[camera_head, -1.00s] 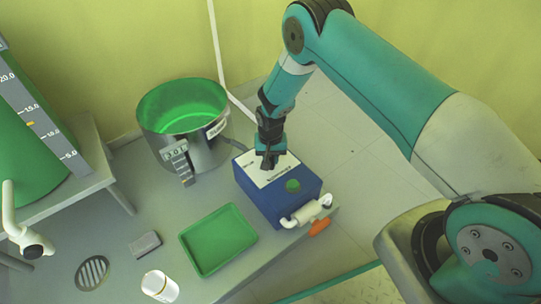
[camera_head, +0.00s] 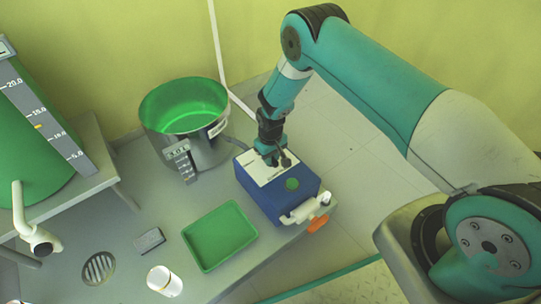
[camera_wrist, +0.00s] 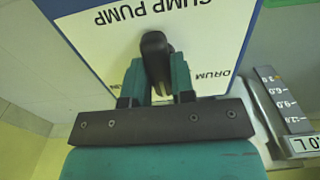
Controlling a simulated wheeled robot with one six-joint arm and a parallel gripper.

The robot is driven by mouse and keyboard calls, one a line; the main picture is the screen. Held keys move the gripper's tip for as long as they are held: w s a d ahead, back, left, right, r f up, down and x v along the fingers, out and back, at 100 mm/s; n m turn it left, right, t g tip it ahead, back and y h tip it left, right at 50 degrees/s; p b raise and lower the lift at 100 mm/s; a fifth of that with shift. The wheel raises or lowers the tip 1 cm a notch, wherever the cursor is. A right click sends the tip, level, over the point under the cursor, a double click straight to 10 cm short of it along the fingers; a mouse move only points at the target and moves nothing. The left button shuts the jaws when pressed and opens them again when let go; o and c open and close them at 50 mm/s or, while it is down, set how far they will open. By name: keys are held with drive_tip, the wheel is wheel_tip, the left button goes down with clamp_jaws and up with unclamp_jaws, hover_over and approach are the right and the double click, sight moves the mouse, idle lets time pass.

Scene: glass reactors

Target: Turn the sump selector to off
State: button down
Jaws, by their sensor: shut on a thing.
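The sump pump box (camera_head: 262,198) is blue with a white label plate on top and stands at the right end of the bench. The wrist view shows its plate (camera_wrist: 90,22) upside down, with "SUMP PUMP" and "DRUM" readable. The black sump selector (camera_wrist: 153,48) stands up from the plate between my fingers. My gripper (camera_head: 274,158) is over the box top and shut on the selector; its teal fingers (camera_wrist: 156,80) flank the selector in the wrist view. The gripper hides part of the plate, so I cannot read which position the selector points to.
A green button (camera_head: 292,184) and a white pipe fitting with an orange handle (camera_head: 318,224) are at the box's front. A steel vessel with green liquid (camera_head: 185,108) stands behind left. A green tray (camera_head: 220,237), a grey block (camera_head: 149,240) and a white bottle (camera_head: 164,281) are nearby.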

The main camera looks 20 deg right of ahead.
idle(0.4)
drive_tip(key=c, duration=1)
unclamp_jaws()
drive_tip(key=shift+o, duration=0.2)
wheel_tip(320, 180, up, 17)
drive_tip(key=p, duration=0.6)
drive_tip(key=shift+r+p, duration=0.2)
drive_tip(key=shift+p, duration=0.15)
